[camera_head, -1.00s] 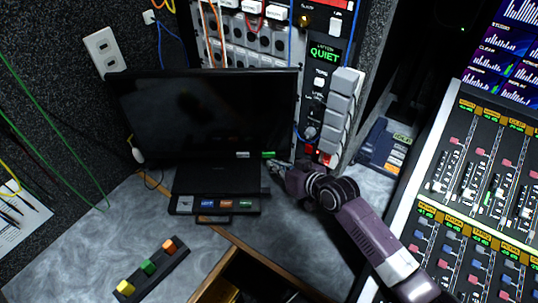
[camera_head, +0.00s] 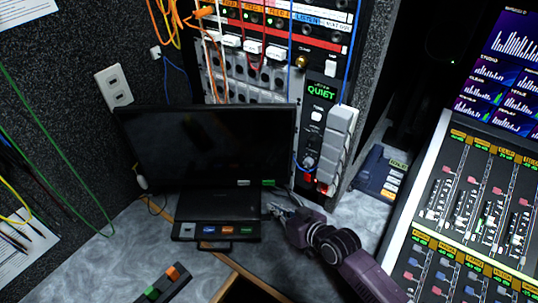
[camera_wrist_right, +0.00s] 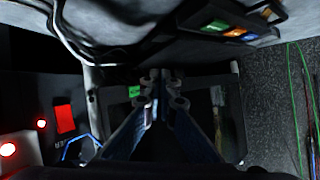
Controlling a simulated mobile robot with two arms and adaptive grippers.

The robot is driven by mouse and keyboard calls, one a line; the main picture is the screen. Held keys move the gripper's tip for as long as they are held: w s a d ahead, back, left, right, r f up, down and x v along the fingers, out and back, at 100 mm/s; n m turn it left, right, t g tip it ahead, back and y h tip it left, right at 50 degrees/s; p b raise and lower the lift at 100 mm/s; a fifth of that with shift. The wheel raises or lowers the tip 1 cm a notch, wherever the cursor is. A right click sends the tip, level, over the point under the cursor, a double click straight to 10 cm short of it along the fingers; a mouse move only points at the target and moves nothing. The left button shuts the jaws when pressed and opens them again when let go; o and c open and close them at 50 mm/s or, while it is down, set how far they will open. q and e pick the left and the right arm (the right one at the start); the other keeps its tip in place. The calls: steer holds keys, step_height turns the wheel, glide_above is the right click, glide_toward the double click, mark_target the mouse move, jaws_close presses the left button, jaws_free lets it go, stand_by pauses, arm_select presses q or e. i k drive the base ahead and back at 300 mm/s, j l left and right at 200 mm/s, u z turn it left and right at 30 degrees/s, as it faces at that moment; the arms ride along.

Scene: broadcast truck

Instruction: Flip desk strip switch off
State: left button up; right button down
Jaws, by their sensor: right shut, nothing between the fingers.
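A pale grey power strip (camera_head: 340,140) stands upright on the right side of the equipment rack. A red switch (camera_head: 322,187) glows at its lower end. In the right wrist view a pale block with a red glow (camera_wrist_right: 8,150) shows at the lower left, apart from the fingers; I cannot tell for sure that it is this strip. My right gripper (camera_head: 276,210) is shut and empty, low over the desk beside the monitor's stand, left of and below the red switch. Its fingers (camera_wrist_right: 163,78) meet in the wrist view. My left gripper is out of view.
A black monitor (camera_head: 207,145) stands left of the gripper, with a small button box (camera_head: 215,231) before it. Cables lie behind the gripper. A desk phone-like unit (camera_head: 380,172) and a mixing console (camera_head: 470,200) are to the right. Bare desk (camera_head: 345,215) lies between.

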mark_target(324, 187)
steer(key=k, duration=1.5)
